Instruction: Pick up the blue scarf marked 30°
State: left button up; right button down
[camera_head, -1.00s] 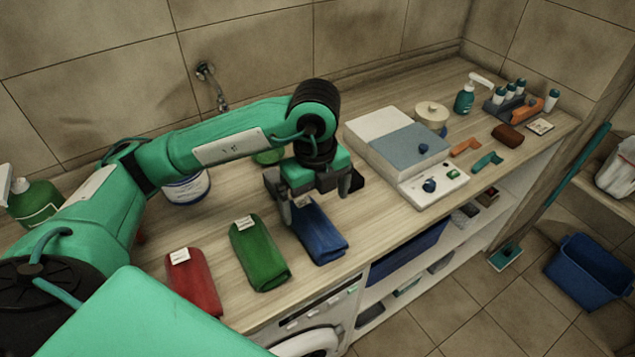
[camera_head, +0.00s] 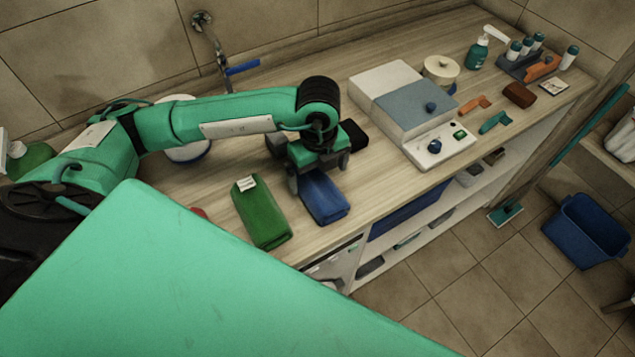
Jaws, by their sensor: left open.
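The blue scarf (camera_head: 326,203) lies folded on the wooden counter, right of the green scarf (camera_head: 262,217), which has a white tag. My left gripper (camera_head: 318,181) is open above the far end of the blue scarf, with its fingers on either side of it. The gripper hides that end, so no 30° mark shows. I cannot tell whether the fingers touch the cloth. A small edge of the red scarf (camera_head: 200,213) shows; my green body part hides the rest. My right gripper is not in view.
A white and grey-blue machine (camera_head: 408,105) stands right of the gripper, with a black block (camera_head: 354,135) between them. A blue-handled tap (camera_head: 242,67) is on the wall behind. The counter's front edge (camera_head: 400,203) is near the blue scarf.

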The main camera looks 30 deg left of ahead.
aim_at(318, 180)
pick_arm(q)
jog(key=f, duration=0.1)
jog(key=f+p, duration=0.1)
jog(key=f, duration=0.1)
jog(key=shift+s+a+f, duration=0.1)
jog(key=shift+s+f, duration=0.1)
jog(key=shift+f, duration=0.35)
jog(key=shift+c, duration=0.9)
jog(key=c, duration=1)
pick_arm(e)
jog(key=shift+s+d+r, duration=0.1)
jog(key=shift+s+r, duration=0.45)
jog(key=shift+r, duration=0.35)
pick_arm(q)
jog(key=shift+r, duration=0.1)
jog(key=shift+w+r, duration=0.1)
jog(key=shift+r, duration=0.35)
notch_tip(318, 180, up, 19)
jog(key=b, duration=0.3)
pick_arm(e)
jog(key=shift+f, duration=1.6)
